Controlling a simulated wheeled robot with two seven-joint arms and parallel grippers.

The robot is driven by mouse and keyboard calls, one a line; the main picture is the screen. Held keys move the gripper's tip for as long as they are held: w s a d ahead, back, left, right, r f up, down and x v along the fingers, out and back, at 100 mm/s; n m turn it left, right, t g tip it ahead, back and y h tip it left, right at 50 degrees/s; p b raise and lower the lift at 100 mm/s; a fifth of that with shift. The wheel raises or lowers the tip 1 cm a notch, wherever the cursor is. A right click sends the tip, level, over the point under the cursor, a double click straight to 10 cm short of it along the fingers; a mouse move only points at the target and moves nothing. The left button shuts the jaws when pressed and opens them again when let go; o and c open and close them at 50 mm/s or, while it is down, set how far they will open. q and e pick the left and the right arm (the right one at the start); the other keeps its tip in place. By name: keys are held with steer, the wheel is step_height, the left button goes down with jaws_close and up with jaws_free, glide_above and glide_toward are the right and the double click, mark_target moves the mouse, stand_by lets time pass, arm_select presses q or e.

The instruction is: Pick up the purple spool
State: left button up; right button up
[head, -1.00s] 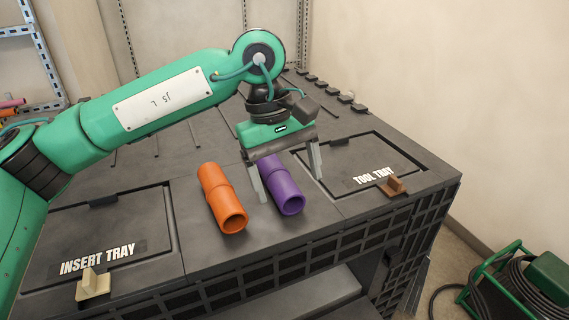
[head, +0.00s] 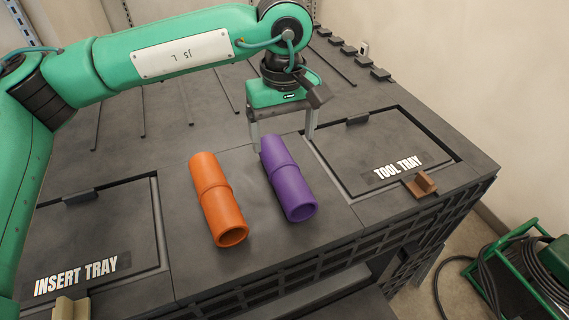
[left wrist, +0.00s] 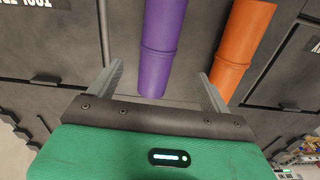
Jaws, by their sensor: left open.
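The purple spool (head: 288,178) lies on the dark cart top, right of an orange spool (head: 217,199) in the head view. My left gripper (head: 283,145) is open at the spool's far end, with its fingers spread to either side and pointing down. In the left wrist view the purple spool (left wrist: 160,45) runs up the picture between the two fingers (left wrist: 158,82), with visible gaps on both sides. The orange spool (left wrist: 240,50) shows beyond the right finger there. My right gripper is in neither current view.
A recess marked TOOL TRAY (head: 385,150) with a brown handle lies right of the purple spool. Another marked INSERT TRAY (head: 90,235) lies at the left. The cart top's front edge is near the spools. A green reel with black cable stands on the floor at right.

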mark_target(285, 165)
arm_select(q)
step_height(285, 165, down, 4)
steer(key=shift+s+f+p, duration=0.15)
steer(key=shift+f+p, duration=0.05)
steer(key=shift+p, duration=0.45)
step_height(285, 165, down, 2)
steer(key=shift+f+p, duration=0.1)
steer(key=shift+p, duration=0.7)
step_height(285, 165, down, 3)
steer(key=shift+d+f+p, duration=0.1)
steer(key=shift+d+p, duration=0.05)
steer(key=shift+p, duration=0.8)
steer(key=shift+f, duration=0.5)
steer(key=c, duration=1.2)
arm_select(e)
steer(key=r, duration=0.5)
steer(key=shift+s+a+r, duration=0.1)
steer(key=shift+s+r, duration=0.1)
steer(key=shift+s, duration=0.2)
arm_select(q)
steer(key=shift+r, duration=0.15)
